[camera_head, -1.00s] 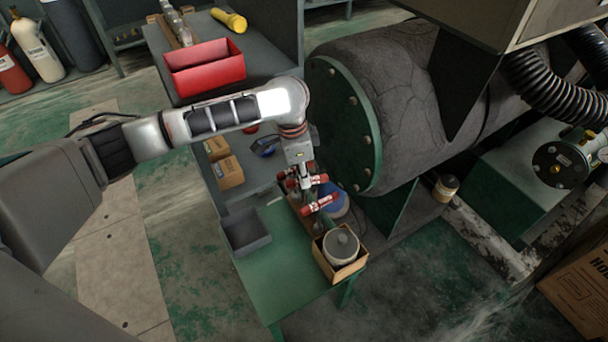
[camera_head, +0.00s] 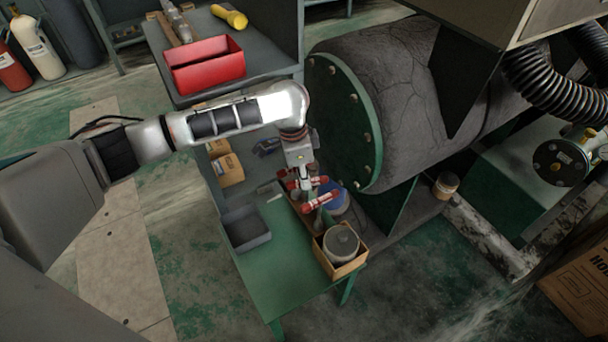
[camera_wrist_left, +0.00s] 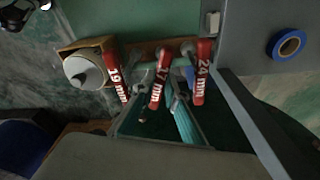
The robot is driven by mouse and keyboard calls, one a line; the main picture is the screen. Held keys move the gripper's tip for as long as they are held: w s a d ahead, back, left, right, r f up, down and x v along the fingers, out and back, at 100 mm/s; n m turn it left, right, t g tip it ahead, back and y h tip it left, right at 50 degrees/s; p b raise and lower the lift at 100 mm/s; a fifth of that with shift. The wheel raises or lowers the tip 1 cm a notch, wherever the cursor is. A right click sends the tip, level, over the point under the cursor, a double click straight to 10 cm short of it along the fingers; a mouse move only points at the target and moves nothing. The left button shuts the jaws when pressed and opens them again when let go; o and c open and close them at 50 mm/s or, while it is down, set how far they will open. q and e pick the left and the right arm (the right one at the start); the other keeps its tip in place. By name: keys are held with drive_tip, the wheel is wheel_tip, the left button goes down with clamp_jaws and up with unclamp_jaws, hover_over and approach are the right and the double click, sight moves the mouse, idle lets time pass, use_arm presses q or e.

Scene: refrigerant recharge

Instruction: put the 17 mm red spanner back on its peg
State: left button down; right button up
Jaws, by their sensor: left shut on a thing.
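The red 17 mm spanner (camera_wrist_left: 158,85) shows in the left wrist view, tilted, its label readable. It is between the red 19 mm spanner (camera_wrist_left: 117,75) on the left and the red 24 mm spanner (camera_wrist_left: 201,72) on the right. My left gripper (camera_head: 305,183) points down at the row of red spanners in the head view and is shut on the 17 mm spanner. In the head view the labels are too small to read. The pegs are largely hidden, and I cannot tell whether the 17 mm spanner touches its peg. My right gripper is out of view.
A box with a grey-lidded jar (camera_head: 341,243) stands at the near end of the green bench (camera_head: 275,280). A grey open tray (camera_head: 245,229) is left of the spanners. The large green-flanged vessel (camera_head: 345,120) is close on the right. A blue tape roll (camera_wrist_left: 287,45) lies nearby.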

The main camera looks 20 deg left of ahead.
use_arm(q)
drive_tip(key=shift+f, duration=0.1)
drive_tip(key=c, duration=2)
unclamp_jaws()
drive_tip(key=shift+o, duration=0.2)
drive_tip(key=shift+f, duration=0.1)
wheel_tip(320, 180, up, 12)
drive_tip(key=s+a, duration=0.1)
drive_tip(key=shift+a, duration=0.2)
